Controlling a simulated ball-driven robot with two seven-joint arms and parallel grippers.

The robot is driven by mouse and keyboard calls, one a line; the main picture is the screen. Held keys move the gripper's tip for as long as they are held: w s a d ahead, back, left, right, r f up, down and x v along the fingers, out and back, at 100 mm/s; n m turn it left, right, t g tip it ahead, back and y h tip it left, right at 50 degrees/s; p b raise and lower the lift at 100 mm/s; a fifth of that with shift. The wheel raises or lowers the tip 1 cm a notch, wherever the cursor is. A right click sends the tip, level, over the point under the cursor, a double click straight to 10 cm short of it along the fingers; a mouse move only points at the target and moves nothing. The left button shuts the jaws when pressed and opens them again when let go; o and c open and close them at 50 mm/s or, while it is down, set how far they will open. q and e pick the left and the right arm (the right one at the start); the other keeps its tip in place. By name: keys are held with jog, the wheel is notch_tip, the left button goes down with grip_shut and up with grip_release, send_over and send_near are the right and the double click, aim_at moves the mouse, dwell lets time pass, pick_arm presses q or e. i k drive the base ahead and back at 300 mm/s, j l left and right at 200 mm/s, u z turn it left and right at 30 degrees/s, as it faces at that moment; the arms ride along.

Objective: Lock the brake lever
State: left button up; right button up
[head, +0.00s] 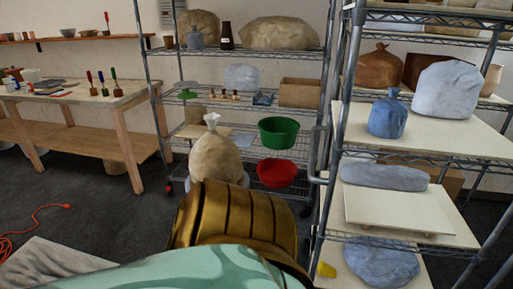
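No brake lever can be made out for sure. A small red part (168,188) shows low at the left foot of the middle wire rack (157,110); it is too small to tell whether it is a lever. A dark foot or caster (306,210) shows at that rack's right side, with no lever clear on it. Neither of my grippers is in view. A large ribbed brass and teal form at the bottom centre hides the floor there and part of the racks' lower ends.
A right-hand rack (340,110) holds boards and wrapped clay. A wooden table (75,95) stands left.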

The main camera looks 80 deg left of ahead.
aim_at(302, 232)
jog(key=j+u, duration=0.2)
jog(key=u, duration=2.1)
